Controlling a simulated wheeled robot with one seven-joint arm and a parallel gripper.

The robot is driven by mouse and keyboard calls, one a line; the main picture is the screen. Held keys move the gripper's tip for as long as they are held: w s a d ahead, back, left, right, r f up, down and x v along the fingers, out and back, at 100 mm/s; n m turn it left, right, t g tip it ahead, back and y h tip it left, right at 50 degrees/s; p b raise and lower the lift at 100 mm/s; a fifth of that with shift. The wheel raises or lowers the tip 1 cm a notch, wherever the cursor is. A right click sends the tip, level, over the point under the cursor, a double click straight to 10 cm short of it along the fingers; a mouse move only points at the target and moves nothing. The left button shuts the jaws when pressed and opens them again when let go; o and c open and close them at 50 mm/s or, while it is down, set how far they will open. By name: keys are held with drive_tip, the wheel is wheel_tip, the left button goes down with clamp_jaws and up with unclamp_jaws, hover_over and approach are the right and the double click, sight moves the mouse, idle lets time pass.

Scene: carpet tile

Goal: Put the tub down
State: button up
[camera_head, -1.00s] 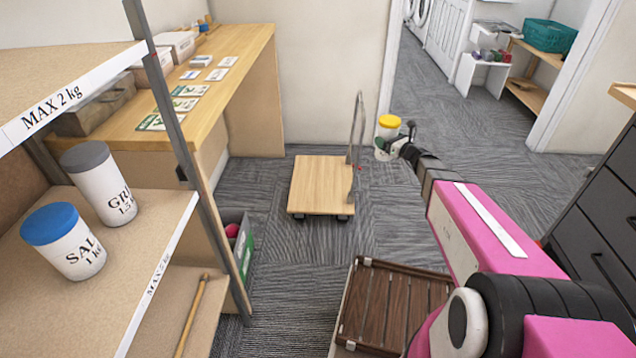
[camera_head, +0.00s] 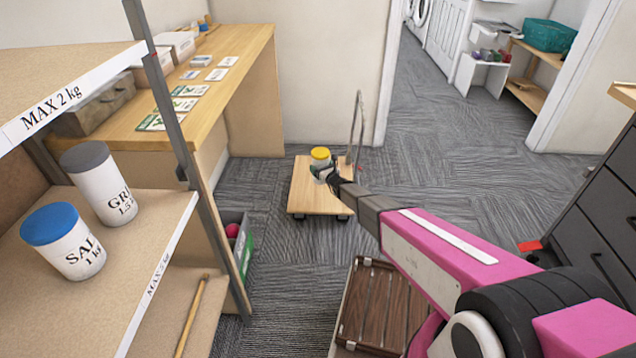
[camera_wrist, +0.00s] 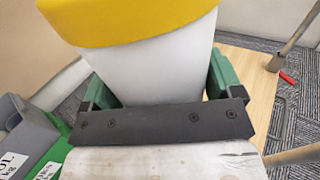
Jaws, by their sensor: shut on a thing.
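The tub (camera_head: 320,161) is white with a yellow lid and shows upright over the wooden deck of the small trolley (camera_head: 303,194) in the head view. I cannot tell whether its base touches the deck. My gripper (camera_head: 324,174) is shut on the tub's body. In the wrist view the tub (camera_wrist: 155,70) fills the upper middle, with the green fingers of my gripper (camera_wrist: 160,90) on either side of it. The tub's base is hidden behind the gripper's dark bar.
The trolley's upright handle (camera_head: 357,130) stands close to the right of the tub. A grey and green bin (camera_head: 243,245) is at the left. A shelf with a blue-lidded tub (camera_head: 64,240) and a grey-lidded tub (camera_head: 98,183) is nearer. A slatted brown crate (camera_head: 380,310) lies in front.

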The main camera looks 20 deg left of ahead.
drive_tip(key=s+a+f, duration=0.2)
drive_tip(key=a+f, duration=0.5)
drive_tip(key=shift+w+d+f, duration=0.4)
drive_tip(key=shift+w+f, duration=1.45)
drive_tip(key=shift+w+d+f, duration=0.45)
drive_tip(key=shift+w+f, duration=1.35)
drive_tip(key=shift+w, duration=0.1)
drive_tip(key=shift+w+d+f, duration=0.4)
drive_tip(key=shift+w+f, duration=1.45)
drive_tip(key=shift+f, duration=0.15)
drive_tip(key=o, duration=1.8)
drive_tip(key=shift+f, duration=0.15)
drive_tip(key=shift+o, duration=0.2)
